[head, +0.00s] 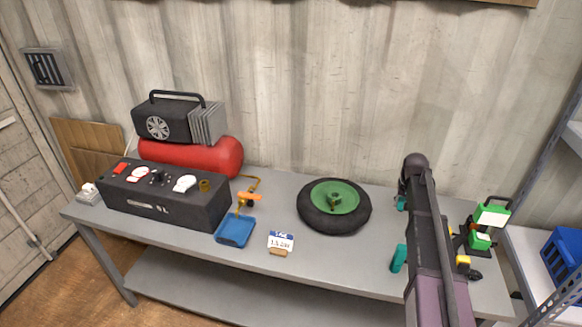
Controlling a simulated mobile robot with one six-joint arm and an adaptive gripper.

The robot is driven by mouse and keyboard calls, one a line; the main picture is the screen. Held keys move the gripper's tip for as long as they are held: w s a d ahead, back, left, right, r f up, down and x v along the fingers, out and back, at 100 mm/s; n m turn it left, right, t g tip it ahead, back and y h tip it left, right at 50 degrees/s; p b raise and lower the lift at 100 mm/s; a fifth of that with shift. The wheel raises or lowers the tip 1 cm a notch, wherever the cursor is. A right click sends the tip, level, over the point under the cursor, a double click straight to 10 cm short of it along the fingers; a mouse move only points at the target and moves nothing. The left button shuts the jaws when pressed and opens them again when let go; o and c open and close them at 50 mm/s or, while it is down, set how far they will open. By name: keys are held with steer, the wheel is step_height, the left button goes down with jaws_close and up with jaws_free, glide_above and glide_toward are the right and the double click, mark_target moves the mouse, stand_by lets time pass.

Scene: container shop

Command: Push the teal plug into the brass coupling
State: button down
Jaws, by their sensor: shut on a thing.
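Two teal pieces show along the left edge of my arm, a larger one (398,258) near the table's front and a smaller one (401,203) farther back. I cannot tell which is the teal plug. A small brass-coloured fitting (204,185), which looks like the brass coupling, sits at the right end of the top of a black box on the left of the table. My arm stands over the right part of the table, far from this fitting. My gripper's fingers cannot be made out; my arm hides what is behind it.
The grey table (380,272) carries a wheel with a green hub (322,194), a blue tray (235,231), a small label card (280,242) and an orange-handled fitting (249,197). A red tank (215,157) stands behind the black box (165,208). Green-and-black equipment (490,215) is right of my arm.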

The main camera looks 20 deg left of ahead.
mark_target(403, 199)
step_height(403, 199, up, 16)
steer(key=p, duration=1.5)
steer(key=shift+f, duration=0.15)
steer(key=shift+s+f, duration=0.1)
